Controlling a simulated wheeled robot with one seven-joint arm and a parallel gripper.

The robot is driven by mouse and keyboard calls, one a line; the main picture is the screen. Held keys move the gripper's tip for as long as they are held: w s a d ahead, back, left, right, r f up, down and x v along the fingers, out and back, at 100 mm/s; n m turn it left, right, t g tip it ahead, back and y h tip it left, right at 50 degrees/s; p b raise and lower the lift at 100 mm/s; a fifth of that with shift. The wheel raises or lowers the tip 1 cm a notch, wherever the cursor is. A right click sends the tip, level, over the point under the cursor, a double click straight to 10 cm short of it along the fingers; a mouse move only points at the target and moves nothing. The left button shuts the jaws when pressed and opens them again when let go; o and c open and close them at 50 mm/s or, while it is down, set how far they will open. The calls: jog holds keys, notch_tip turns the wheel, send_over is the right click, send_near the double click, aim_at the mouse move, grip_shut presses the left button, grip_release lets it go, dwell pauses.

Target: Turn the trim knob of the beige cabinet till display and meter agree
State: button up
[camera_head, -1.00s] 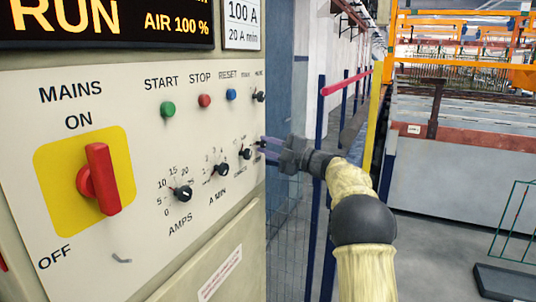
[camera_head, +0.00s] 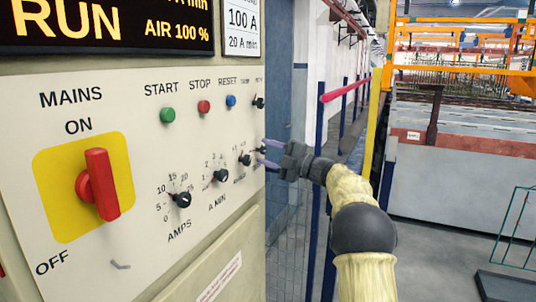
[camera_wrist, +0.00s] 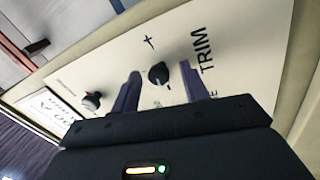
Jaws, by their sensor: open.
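The beige cabinet (camera_head: 140,255) fills the left of the head view. In the wrist view a small black knob (camera_wrist: 158,75) sits beside the printed word TRIM and a plus mark. My gripper (camera_wrist: 158,86) is open, with one finger on each side of this knob; I cannot tell whether either touches it. In the head view my gripper (camera_head: 264,153) is at the panel's right edge, where the knob is hard to make out. The display (camera_head: 110,24) reads RUN and AIR 100 % in yellow, its top cut off. No meter face is visible.
The panel also carries a red MAINS switch (camera_head: 98,185), green START (camera_head: 167,115), red STOP (camera_head: 204,107) and blue RESET (camera_head: 231,101) buttons, and an AMPS knob (camera_head: 181,199). Another black knob (camera_wrist: 91,100) is left of the fingers. Blue fence posts (camera_head: 317,200) stand behind my arm.

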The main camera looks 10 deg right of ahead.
jog(key=b+v, duration=0.3)
jog(key=v, duration=1.4)
jog(key=shift+s, duration=0.1)
